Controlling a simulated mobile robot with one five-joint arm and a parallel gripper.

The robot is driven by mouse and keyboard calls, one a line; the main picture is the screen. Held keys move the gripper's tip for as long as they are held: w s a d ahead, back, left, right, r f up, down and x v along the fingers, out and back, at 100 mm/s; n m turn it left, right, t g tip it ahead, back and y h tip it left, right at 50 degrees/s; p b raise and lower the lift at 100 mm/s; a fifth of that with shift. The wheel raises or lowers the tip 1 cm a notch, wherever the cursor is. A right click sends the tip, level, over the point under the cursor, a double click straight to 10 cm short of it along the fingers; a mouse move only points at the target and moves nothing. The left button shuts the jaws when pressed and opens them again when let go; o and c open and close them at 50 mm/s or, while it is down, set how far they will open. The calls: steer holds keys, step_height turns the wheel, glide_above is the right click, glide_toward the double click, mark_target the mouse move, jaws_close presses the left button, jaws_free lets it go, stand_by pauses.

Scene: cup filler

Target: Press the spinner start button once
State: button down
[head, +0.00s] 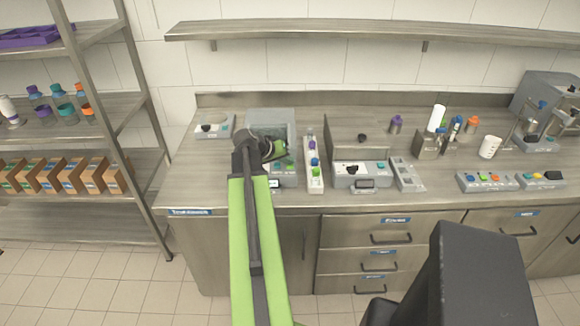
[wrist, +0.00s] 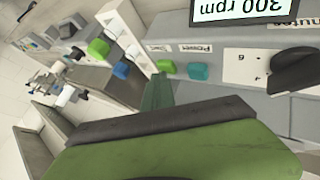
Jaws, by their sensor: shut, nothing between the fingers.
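The spinner (head: 256,122) is a grey box with a clear top at the left part of the counter. Its front panel shows close up and upside down in the wrist view, with a display (wrist: 243,9) reading 300 rpm. A green button (wrist: 166,66) and a teal button (wrist: 198,71) sit side by side on it. The label by the teal one reads Power; the label by the green one is too small to read surely. My gripper (wrist: 157,88) is shut and empty, its dark green tip just short of the green button in the picture. Contact cannot be told.
A dark knob (wrist: 295,72) is on the same panel. A white strip with coloured buttons (head: 313,172) stands just right of the spinner. Beyond it is a grey device (head: 345,180). A shelf rack (head: 130,100) stands to the left, and a wall shelf (head: 330,32) runs above.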

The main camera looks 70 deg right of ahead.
mark_target(288, 166)
steer(key=shift+r+p, duration=0.8)
steer(key=shift+r, duration=0.05)
step_height(288, 166, up, 5)
steer(key=p, duration=0.5)
stand_by(0.3)
